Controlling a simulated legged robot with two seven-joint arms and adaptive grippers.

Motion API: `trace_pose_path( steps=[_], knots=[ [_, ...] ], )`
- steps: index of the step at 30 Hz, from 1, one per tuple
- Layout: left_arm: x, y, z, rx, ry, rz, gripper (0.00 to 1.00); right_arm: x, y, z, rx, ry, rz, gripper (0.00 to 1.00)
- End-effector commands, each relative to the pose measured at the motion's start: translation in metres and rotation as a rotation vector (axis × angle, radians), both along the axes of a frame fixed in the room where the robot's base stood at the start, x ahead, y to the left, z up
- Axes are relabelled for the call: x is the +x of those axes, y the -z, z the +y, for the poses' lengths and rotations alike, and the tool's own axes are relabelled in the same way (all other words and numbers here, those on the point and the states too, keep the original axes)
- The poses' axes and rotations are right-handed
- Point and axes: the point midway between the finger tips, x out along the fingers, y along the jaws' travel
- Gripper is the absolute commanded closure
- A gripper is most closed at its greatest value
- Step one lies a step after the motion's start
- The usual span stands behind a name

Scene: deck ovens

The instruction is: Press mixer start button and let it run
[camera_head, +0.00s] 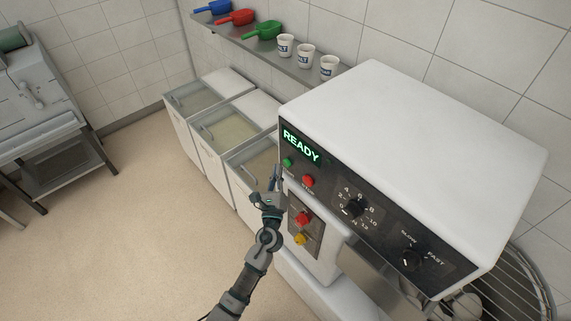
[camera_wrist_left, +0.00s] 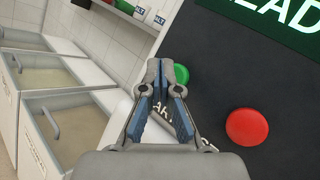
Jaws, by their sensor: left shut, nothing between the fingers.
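The mixer (camera_head: 420,150) is a large white machine with a black control panel. Its display (camera_head: 301,145) reads READY in green. The green start button (camera_head: 287,162) sits under the display, and a red stop button (camera_head: 308,181) is to its right. My left gripper (camera_head: 275,172) is shut and empty, just left of and below the green button. In the left wrist view the fingertips (camera_wrist_left: 161,65) are beside the green button (camera_wrist_left: 181,74), which is partly hidden behind them. I cannot tell whether they touch it. The red button (camera_wrist_left: 247,127) is farther right. My right gripper is not in view.
A timer dial (camera_head: 353,208) and a speed dial (camera_head: 411,259) are on the panel. A lower plate has a red button (camera_head: 303,218) and a yellow one (camera_head: 300,239). White bins (camera_head: 205,150) stand left of the mixer, under a shelf with scoops and cups. Open floor lies at left.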

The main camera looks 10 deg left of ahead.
Motion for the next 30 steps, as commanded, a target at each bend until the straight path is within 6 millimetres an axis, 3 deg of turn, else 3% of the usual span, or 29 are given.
trace_pose_path(
  steps=[30],
  knots=[
    [0.0062, -0.0015, -0.0052, 0.0, 0.0, 0.0, 1.0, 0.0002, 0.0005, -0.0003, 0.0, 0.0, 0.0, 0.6]
  ],
)
